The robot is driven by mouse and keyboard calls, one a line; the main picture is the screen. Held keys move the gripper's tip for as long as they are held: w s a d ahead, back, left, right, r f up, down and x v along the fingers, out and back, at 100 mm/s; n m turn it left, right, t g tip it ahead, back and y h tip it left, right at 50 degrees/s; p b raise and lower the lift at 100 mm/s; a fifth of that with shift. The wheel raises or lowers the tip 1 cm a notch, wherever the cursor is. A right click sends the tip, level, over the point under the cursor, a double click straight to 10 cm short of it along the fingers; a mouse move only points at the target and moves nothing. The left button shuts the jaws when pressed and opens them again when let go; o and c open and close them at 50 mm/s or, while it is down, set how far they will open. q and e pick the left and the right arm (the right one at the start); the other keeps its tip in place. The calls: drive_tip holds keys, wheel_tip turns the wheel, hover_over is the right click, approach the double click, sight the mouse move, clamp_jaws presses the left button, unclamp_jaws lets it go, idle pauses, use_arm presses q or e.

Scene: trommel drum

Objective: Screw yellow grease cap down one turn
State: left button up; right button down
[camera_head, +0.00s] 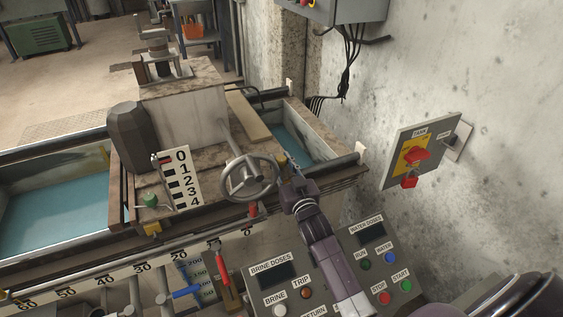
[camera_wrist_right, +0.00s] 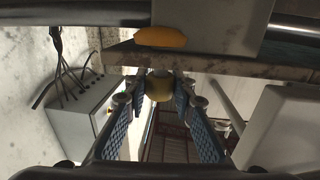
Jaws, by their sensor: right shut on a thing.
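My right gripper (camera_head: 283,160) reaches up past the right side of the grey handwheel, near the far wooden edge of the tank. In the right wrist view, the blue-padded fingers of the right gripper (camera_wrist_right: 160,92) are shut on a small round yellow cap (camera_wrist_right: 160,84), held between the fingertips. My left gripper is not in view.
The handwheel (camera_head: 250,177) stands close to the left of my right gripper. A numbered scale board (camera_head: 180,180) is left of it. Control panels (camera_head: 275,278) lie below my forearm. A yellow-plated switch box (camera_head: 420,150) is on the right wall. Blue water (camera_head: 300,140) fills the tank behind.

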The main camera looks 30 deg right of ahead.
drive_tip(key=shift+r, duration=0.15)
idle(0.3)
drive_tip(key=c, duration=1.6)
unclamp_jaws()
drive_tip(key=s, duration=0.4)
drive_tip(key=s+a, duration=0.1)
drive_tip(key=s, duration=0.3)
drive_tip(key=s+a, duration=0.1)
drive_tip(key=s, duration=0.2)
drive_tip(key=shift+s, duration=0.4)
